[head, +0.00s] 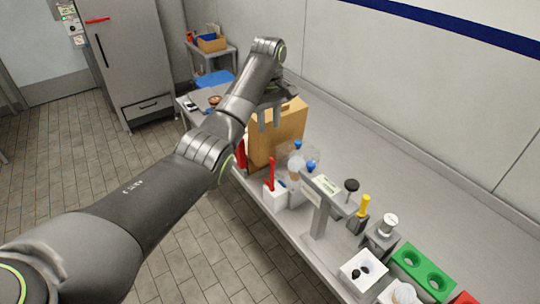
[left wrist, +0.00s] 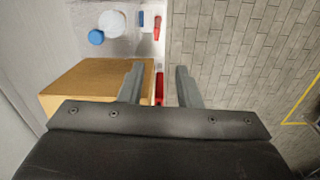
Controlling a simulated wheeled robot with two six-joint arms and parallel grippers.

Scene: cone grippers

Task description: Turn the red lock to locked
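A red part (head: 241,153) shows at the left side of a brown box (head: 278,135), mostly hidden behind my left arm. In the left wrist view a narrow red piece (left wrist: 159,88) lies beyond my fingers, beside the brown box (left wrist: 90,82). I cannot tell from its shape whether it is the lock, or how it is turned. A red bar (head: 97,20) also sits on the grey cabinet door. My right gripper is not in view.
A white holder with an upright red handle (head: 270,176) and blue-capped bottles (head: 311,166) stand beside the box. A grey stand (head: 320,205), a white block (head: 363,270) and a green rack (head: 424,271) are nearer. The counter along the wall (head: 345,150) is clear.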

